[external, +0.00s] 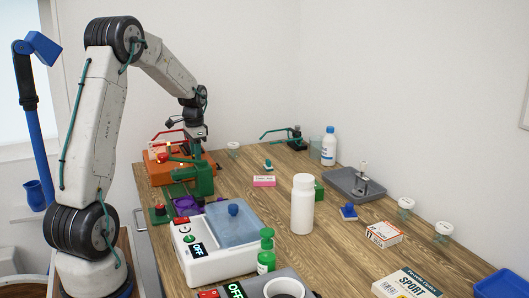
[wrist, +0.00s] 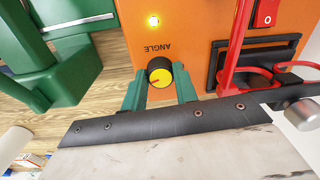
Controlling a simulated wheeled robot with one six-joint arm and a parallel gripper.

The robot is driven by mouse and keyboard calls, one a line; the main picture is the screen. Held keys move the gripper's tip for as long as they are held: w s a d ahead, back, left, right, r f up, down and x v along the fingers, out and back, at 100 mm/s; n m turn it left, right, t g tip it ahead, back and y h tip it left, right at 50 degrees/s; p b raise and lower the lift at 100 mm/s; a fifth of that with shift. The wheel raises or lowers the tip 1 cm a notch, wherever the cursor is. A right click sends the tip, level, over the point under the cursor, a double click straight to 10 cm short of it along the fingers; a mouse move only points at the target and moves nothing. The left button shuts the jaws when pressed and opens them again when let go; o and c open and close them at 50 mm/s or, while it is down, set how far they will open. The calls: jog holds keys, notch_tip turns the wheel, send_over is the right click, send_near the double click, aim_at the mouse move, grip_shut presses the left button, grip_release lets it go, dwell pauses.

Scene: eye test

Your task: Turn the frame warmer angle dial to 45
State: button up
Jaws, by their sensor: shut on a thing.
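The frame warmer looks to be the orange box (external: 160,172) at the back left of the table. In the wrist view its orange face (wrist: 190,25) has an upside-down label "ANGLE". Below the label is the angle dial (wrist: 159,72), black-rimmed with a yellow face and a small red mark. I cannot read a number for the mark. My gripper (wrist: 159,88) has its green fingers on either side of the dial, shut on it. In the external view my gripper (external: 196,146) is over the box's right side, and the dial cannot be made out.
A green stand (external: 195,178) is in front of the box. A white device (external: 215,240) and bottle (external: 302,205) are nearer.

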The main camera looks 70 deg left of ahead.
jog(key=shift+r+m, duration=0.1)
jog(key=shift+m, duration=1.1)
jog(key=o, duration=1)
notch_tip(320, 180, up, 8)
jog(key=shift+d+f, duration=0.1)
